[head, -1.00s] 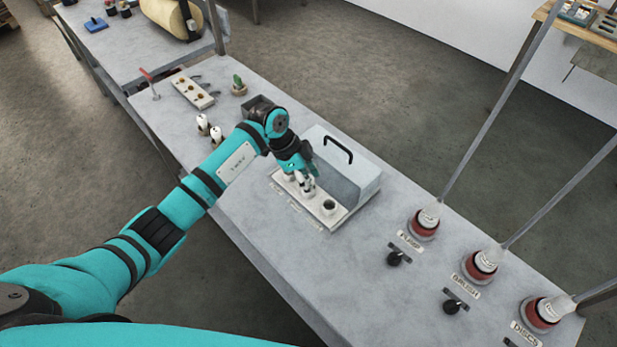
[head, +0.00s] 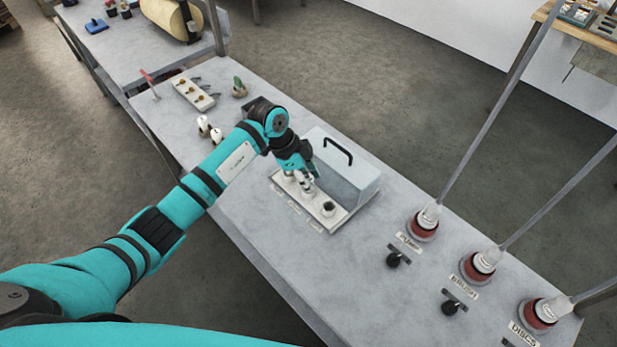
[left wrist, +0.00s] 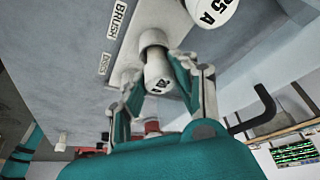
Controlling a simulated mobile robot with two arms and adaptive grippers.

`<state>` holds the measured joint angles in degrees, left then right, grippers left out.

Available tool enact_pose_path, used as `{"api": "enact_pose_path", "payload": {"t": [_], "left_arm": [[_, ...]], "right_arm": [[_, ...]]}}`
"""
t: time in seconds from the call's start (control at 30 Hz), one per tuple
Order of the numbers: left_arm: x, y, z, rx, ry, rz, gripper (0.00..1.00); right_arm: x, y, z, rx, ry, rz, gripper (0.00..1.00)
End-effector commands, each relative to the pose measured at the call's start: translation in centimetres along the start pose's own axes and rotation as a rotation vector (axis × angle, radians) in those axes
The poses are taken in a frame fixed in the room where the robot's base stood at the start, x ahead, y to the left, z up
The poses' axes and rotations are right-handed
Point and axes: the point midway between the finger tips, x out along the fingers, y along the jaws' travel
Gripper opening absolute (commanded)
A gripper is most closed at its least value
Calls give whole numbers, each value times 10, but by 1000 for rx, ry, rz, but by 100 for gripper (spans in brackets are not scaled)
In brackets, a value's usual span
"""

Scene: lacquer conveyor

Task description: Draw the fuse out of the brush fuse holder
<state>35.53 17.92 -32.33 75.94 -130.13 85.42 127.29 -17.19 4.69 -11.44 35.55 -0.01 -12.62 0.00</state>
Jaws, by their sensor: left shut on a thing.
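The fuse block (head: 341,217) is a pale strip with a row of holders, lying in front of a grey box with a black handle. My left gripper (head: 305,181) reaches down over its middle holder. In the left wrist view its fingers are shut on the white brush fuse (left wrist: 157,70), one on each side. The fuse is in line with the brush holder (left wrist: 152,38), beside the BRUSH label (left wrist: 119,22). How deep it sits there I cannot tell. A white 25 A fuse (left wrist: 211,9) stands at a neighbouring holder. The discs holder (head: 328,208) has a dark opening. My right gripper is not in view.
The handled box (head: 347,177) stands close behind the gripper. Several red-collared posts (head: 423,224) with knobs (head: 393,260) stand to the right. Two white fuses (head: 209,129), a small cactus-like item (head: 239,87) and a strip (head: 193,94) lie to the left. The bench front is clear.

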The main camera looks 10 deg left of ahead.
Motion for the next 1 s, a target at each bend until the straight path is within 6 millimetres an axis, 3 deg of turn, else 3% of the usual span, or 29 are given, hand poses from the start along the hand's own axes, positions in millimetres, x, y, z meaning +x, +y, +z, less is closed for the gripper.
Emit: {"api": "enact_pose_path", "payload": {"t": [1.0], "left_arm": [[-40,0,-17,0,0,0,0]], "right_arm": [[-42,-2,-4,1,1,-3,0]]}}
